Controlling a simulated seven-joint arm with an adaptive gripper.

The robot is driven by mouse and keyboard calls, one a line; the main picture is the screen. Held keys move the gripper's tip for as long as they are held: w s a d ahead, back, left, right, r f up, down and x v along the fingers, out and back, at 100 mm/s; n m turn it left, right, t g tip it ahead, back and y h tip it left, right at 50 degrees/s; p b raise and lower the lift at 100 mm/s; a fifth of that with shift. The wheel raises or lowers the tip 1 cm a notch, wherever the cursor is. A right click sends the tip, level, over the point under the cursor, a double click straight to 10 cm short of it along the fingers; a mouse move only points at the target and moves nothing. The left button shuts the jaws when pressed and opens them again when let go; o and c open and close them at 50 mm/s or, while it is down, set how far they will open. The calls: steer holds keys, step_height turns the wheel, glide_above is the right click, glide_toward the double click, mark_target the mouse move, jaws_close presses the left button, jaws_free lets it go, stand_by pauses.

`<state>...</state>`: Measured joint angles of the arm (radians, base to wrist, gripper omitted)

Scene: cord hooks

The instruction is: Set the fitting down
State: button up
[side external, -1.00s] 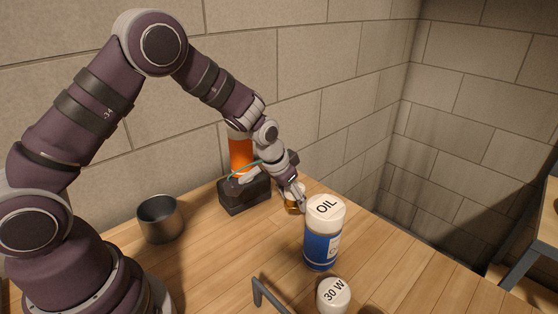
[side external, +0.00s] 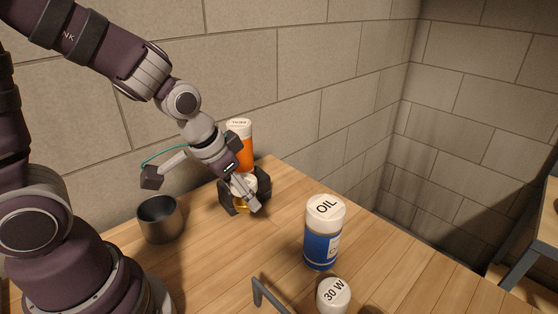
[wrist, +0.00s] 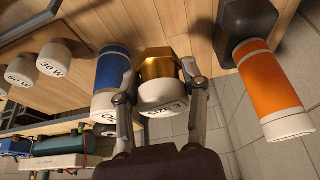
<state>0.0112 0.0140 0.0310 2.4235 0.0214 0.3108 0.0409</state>
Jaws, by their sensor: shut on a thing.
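The fitting (wrist: 157,68) has a faceted gold body and a white end with dark lettering. My gripper (wrist: 160,78) is shut on it, one finger on each side. In the side view the fitting (side external: 241,207) is mostly hidden behind my gripper (side external: 246,197), with only a bit of gold showing low near the table. They are in front of a dark block (side external: 264,184). I cannot tell whether the fitting touches the table.
An orange bottle (side external: 245,158) stands at the dark block. A blue OIL bottle (side external: 321,242) stands to the right, with a white-capped 30 W bottle (side external: 333,294) and a grey handle (side external: 266,291) nearer. A metal cup (side external: 160,222) is left.

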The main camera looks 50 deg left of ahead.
step_height(320, 180, up, 4)
steer(key=shift+f, duration=0.2)
steer(key=w+d+r+m, duration=0.2)
steer(key=w+d+m, duration=0.1)
steer(key=w+d, duration=0.3)
steer(key=m+g+h, duration=0.1)
steer(key=m+h, duration=0.2)
steer(key=m, duration=0.1)
glide_above(385, 285)
step_height(385, 285, down, 2)
steer(key=shift+y, duration=0.3)
steer(key=f, duration=0.9)
steer(key=s+f, duration=0.1)
steer(key=f, duration=0.4)
steer(key=shift+a+f, duration=0.15)
steer(key=shift+a, duration=0.15)
steer(key=shift+f, duration=0.3)
steer(key=shift+f, duration=0.15)
steer(key=o, duration=1.2)
